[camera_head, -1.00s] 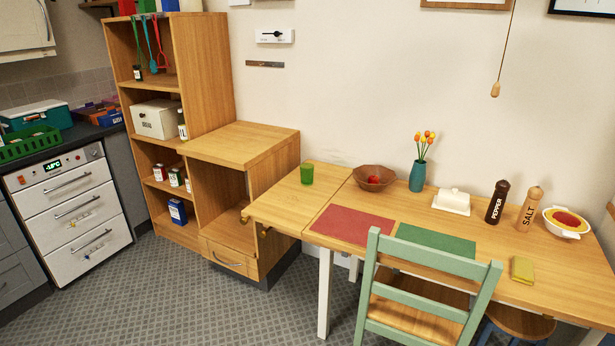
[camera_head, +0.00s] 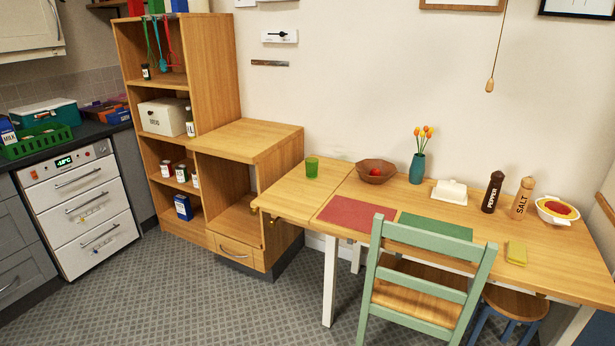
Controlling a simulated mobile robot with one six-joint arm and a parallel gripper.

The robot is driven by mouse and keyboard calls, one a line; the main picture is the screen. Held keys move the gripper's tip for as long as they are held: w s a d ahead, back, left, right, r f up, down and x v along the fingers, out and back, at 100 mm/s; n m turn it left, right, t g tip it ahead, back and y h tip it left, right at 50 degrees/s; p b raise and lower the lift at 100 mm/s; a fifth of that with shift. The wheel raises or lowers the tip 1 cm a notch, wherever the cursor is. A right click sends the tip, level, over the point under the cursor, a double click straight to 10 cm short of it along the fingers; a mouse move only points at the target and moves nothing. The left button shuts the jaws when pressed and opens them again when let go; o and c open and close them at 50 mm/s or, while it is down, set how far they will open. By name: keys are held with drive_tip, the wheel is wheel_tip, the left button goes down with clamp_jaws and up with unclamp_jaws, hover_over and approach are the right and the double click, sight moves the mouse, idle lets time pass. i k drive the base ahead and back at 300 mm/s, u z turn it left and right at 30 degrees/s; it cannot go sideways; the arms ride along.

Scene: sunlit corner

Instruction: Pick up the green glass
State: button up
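The green glass (camera_head: 312,167) stands upright on the left end of the wooden table (camera_head: 290,199), near the wall side. It looks empty, though its inside is too small to be sure. Nothing touches it. My gripper is not in view.
A brown bowl (camera_head: 375,171) with a red fruit stands right of the glass. A red placemat (camera_head: 354,216) lies in front. A green chair (camera_head: 425,265) stands at the table's front. A wooden cabinet (camera_head: 248,143) adjoins on the left. The patterned floor (camera_head: 190,305) at left is clear.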

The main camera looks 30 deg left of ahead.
sight(312, 169)
drive_tip(key=z, duration=0.15)
drive_tip(key=k, duration=0.35)
drive_tip(key=u, duration=2.4)
drive_tip(key=i, duration=1.95)
drive_tip(key=z, duration=0.3)
